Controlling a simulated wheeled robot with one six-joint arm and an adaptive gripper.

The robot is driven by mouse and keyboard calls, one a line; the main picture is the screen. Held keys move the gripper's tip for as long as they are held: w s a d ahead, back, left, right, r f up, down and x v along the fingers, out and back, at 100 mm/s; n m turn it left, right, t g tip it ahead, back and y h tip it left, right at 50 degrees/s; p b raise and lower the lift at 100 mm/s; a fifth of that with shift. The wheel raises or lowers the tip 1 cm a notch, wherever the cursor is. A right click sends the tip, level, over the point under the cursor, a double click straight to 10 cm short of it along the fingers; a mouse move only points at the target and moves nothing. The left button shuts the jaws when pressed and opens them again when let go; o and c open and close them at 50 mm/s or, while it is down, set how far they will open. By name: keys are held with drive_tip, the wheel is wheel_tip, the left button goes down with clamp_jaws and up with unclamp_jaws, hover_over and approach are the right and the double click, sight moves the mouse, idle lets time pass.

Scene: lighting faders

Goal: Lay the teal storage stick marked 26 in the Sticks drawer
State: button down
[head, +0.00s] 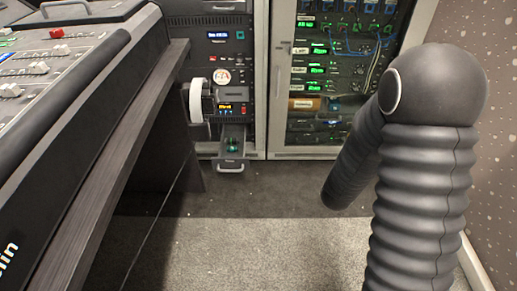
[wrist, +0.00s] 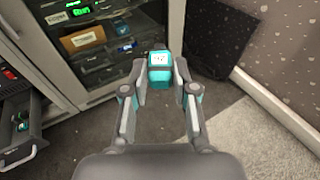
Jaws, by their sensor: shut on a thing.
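The teal storage stick (wrist: 160,78) shows in the wrist view with a white label on top that looks like 26, seen upside down. My gripper (wrist: 160,83) is shut on it, one finger on each side, and holds it above the dark floor. The gripper is not visible in the head view. An open drawer (head: 231,160) low in the rack has something teal-green inside; its front lettering is too small to read. An open drawer with a teal item also shows at the left edge of the wrist view (wrist: 20,142).
A glass-door rack cabinet (head: 281,85) stands right of the drawer. The console desk (head: 110,125) fills the left of the head view. A speckled wall (wrist: 285,60) with a white skirting is at the right. The carpet (head: 250,245) between is clear.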

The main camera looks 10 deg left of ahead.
drive_tip(key=w+a+f+n+y+b, duration=0.25)
drive_tip(key=w+a+f, duration=0.35)
drive_tip(key=w+a, duration=0.45)
drive_tip(key=w+a+f+n+y+b, duration=0.1)
drive_tip(key=w+a+f+y+b, duration=0.15)
drive_tip(key=w+a+f, duration=0.85)
drive_tip(key=a+f+y, duration=0.1)
drive_tip(key=a+f, duration=0.2)
drive_tip(key=a, duration=0.5)
drive_tip(key=s+a+f+n+y+b, duration=0.1)
drive_tip(key=a+f, duration=0.3)
drive_tip(key=a, duration=0.5)
drive_tip(key=s+a+f+n+y+b, duration=0.1)
drive_tip(key=a+f, duration=0.3)
drive_tip(key=a, duration=0.5)
drive_tip(key=shift+a+f, duration=0.15)
drive_tip(key=shift+a, duration=0.05)
